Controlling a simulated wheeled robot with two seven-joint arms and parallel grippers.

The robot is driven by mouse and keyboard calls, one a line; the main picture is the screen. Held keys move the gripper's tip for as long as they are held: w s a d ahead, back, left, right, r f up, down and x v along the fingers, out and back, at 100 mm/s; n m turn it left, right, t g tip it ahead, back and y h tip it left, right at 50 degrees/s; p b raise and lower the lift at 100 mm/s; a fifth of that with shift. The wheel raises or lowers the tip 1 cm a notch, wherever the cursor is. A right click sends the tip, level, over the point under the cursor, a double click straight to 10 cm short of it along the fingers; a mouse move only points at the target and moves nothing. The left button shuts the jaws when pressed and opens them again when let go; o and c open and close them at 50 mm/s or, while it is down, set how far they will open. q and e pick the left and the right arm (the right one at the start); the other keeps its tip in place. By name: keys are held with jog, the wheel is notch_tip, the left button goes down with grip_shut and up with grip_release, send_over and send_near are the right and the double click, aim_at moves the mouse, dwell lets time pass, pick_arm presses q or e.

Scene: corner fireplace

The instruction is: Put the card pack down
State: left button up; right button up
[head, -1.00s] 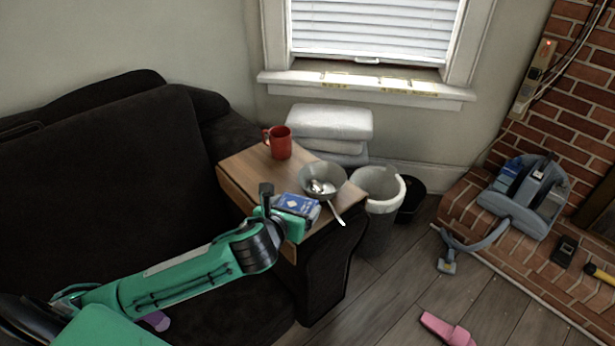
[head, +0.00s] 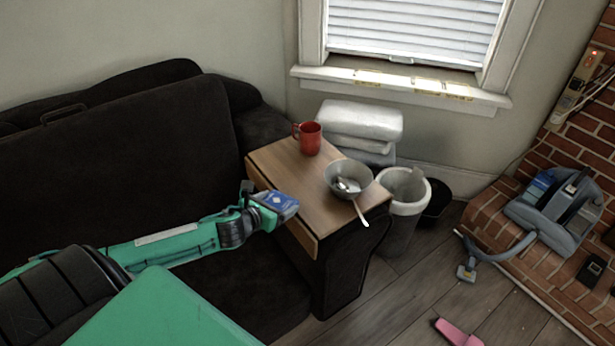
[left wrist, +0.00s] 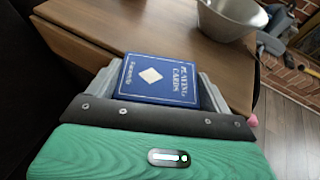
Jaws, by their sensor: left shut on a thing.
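The blue card pack (head: 279,204), lettered "PLAYING CARDS" with a white diamond, also shows in the left wrist view (left wrist: 158,80). My left gripper (head: 268,208) is shut on it, with one finger on each side of the pack in the left wrist view (left wrist: 155,88). The pack is at the front left edge of the wooden tray table (head: 306,185) on the sofa arm. I cannot tell whether it touches the wood. My right gripper is not in view.
A red mug (head: 308,138) stands at the back of the wooden top. A grey bowl (head: 347,180) with a spoon sits at its right. The wood between them and the pack is clear. A dark sofa (head: 120,150) lies left, a waste bin (head: 404,205) right.

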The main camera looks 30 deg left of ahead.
pick_arm(q)
send_near(306, 183)
jog(key=w, duration=0.6)
jog(key=shift+w+r, duration=0.2)
jog(key=shift+w, duration=0.2)
jog(key=x, duration=0.3)
jog(key=shift+s+b, duration=0.1)
jog(key=shift+b, duration=0.3)
jog(key=shift+f, duration=0.25)
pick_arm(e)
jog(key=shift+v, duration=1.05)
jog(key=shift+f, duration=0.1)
